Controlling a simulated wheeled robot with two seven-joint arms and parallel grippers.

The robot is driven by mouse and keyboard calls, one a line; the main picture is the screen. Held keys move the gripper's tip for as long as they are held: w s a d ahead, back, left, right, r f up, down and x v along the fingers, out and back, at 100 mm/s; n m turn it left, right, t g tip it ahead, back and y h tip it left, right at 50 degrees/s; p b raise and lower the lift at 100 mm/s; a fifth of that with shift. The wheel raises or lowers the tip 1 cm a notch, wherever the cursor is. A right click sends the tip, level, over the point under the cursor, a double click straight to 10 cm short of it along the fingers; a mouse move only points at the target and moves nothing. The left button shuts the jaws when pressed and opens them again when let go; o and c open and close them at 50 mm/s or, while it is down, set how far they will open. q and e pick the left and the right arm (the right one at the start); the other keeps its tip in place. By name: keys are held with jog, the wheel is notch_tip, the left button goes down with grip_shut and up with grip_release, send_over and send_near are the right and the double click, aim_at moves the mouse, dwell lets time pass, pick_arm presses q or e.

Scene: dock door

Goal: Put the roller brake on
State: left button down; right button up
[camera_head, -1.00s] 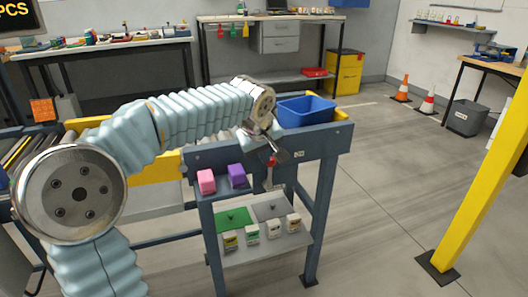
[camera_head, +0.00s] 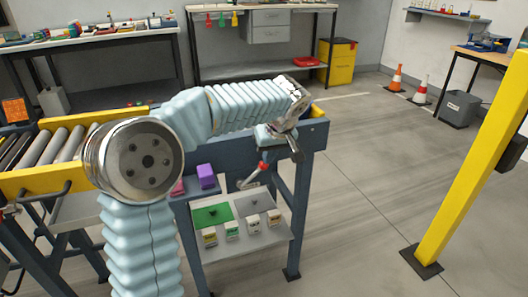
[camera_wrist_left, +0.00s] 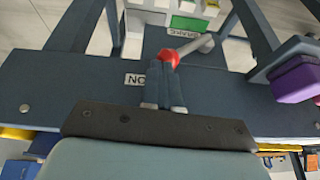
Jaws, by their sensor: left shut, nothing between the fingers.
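The roller brake is a grey lever with a red knob (camera_head: 263,166) on the front of the blue-grey conveyor frame (camera_head: 311,137). In the head view it slants, with its knob up to the right and its rod running down to the left. My left gripper (camera_head: 295,153) is shut and empty, just above and right of the knob. In the left wrist view the closed fingers (camera_wrist_left: 164,88) point at the red knob (camera_wrist_left: 170,57); I cannot tell if they touch it. A partly hidden label (camera_wrist_left: 134,80) starting "NO" is beside the fingers. My right gripper is not in view.
Conveyor rollers (camera_head: 62,145) lie at the left. Purple (camera_head: 206,177) and pink blocks sit on the frame's front, above a shelf with a green plate (camera_head: 212,216) and several small blocks. A yellow post (camera_head: 470,165) stands right. Floor between is clear.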

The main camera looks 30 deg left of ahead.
pick_arm(q)
jog(key=shift+w+d+f+b, duration=0.35)
jog(key=shift+w+d+f, duration=0.25)
jog(key=shift+f, duration=0.2)
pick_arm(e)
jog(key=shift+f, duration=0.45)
pick_arm(q)
jog(key=shift+w, duration=0.1)
